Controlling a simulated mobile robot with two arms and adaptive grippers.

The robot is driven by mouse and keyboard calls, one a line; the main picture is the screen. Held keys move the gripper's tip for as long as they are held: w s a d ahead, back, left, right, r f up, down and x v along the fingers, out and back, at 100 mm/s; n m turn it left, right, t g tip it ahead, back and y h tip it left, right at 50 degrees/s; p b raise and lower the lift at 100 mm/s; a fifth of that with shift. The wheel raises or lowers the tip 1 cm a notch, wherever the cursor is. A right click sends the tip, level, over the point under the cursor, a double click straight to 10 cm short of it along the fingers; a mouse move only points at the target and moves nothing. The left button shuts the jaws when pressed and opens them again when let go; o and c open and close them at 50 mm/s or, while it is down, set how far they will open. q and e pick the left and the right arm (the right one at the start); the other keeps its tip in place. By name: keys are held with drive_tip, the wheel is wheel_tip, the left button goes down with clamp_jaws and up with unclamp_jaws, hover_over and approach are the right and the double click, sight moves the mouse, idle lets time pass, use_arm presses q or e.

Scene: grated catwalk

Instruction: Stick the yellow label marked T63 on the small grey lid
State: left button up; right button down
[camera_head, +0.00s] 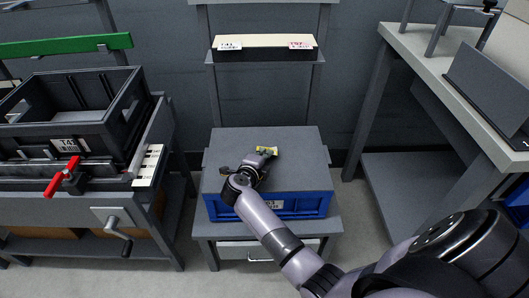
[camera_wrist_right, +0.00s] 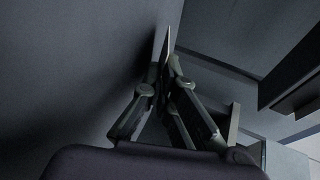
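A grey lid (camera_head: 300,172) covers a blue crate (camera_head: 310,204) on a low stand in the middle of the head view. My right gripper (camera_head: 265,158) is over the lid, shut on a yellow label (camera_head: 267,150). The label's marking is too small to read. In the right wrist view the fingers (camera_wrist_right: 168,72) pinch the thin label (camera_wrist_right: 167,42), seen nearly edge-on beside a large grey surface. Whether the label touches the lid cannot be told. My left gripper is not in view.
A black crate (camera_head: 108,95) with a red clamp (camera_head: 62,178) stands at left. A shelf (camera_head: 264,42) with small labels is behind. A pale-topped workbench (camera_head: 430,60) is at right. The lid is bare around the gripper.

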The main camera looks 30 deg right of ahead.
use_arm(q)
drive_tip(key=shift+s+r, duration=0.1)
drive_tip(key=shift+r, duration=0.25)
use_arm(e)
drive_tip(key=shift+f, duration=0.3)
drive_tip(key=c, duration=2.3)
unclamp_jaws()
drive_tip(key=o, duration=0.6)
